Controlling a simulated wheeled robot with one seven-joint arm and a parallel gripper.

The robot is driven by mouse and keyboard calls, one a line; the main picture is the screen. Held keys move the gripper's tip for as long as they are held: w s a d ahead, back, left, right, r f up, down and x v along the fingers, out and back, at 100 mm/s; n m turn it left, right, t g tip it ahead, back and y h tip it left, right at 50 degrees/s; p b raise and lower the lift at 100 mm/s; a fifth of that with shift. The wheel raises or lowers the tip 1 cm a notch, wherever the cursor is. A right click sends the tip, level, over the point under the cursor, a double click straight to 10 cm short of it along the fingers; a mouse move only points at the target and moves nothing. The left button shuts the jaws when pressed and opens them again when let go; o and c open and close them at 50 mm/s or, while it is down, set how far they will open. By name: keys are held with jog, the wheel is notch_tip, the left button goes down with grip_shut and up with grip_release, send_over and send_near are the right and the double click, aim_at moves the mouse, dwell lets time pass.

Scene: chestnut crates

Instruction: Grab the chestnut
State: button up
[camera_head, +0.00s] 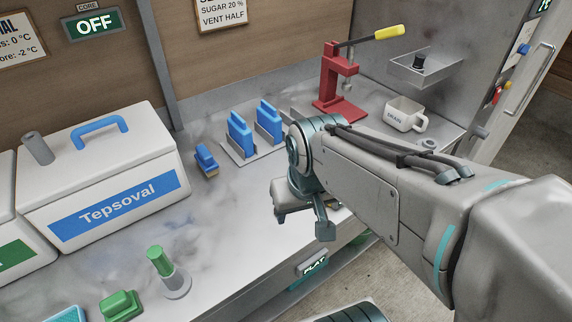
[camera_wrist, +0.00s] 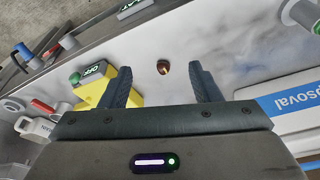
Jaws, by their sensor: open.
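A small, shiny brown chestnut (camera_wrist: 163,67) lies on the pale counter in the wrist view. It appears between the two dark fingers of my gripper (camera_wrist: 160,76), a little beyond the tips and apart from them. The fingers are spread wide and nothing is between them. In the head view my gripper (camera_head: 304,214) hangs over the counter near its front edge. I cannot see the chestnut in the head view; my gripper and arm cover that part of the counter.
A white Tepsoval box (camera_head: 98,180) stands left. Blue blocks in a metal rack (camera_head: 236,150), a red lever press (camera_head: 336,85) and a white mug (camera_head: 403,114) stand behind my gripper. A green-topped peg (camera_head: 168,270) is at front left. A yellow block (camera_wrist: 122,93) is beside one finger.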

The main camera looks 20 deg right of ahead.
jog(key=w+f+m+g+p, duration=0.2)
jog(key=w+m, duration=0.3)
jog(key=w, duration=0.8)
jog(key=shift+h, duration=0.3)
jog(key=f, duration=0.5)
jog(key=w+f, duration=0.1)
jog(key=f, duration=0.2)
jog(key=shift+d+f, duration=0.1)
jog(key=shift+f, duration=0.1)
notch_tip(320, 180, down, 4)
jog(key=shift+s+f, duration=0.15)
jog(key=shift+f, duration=0.6)
jog(key=c, duration=1)
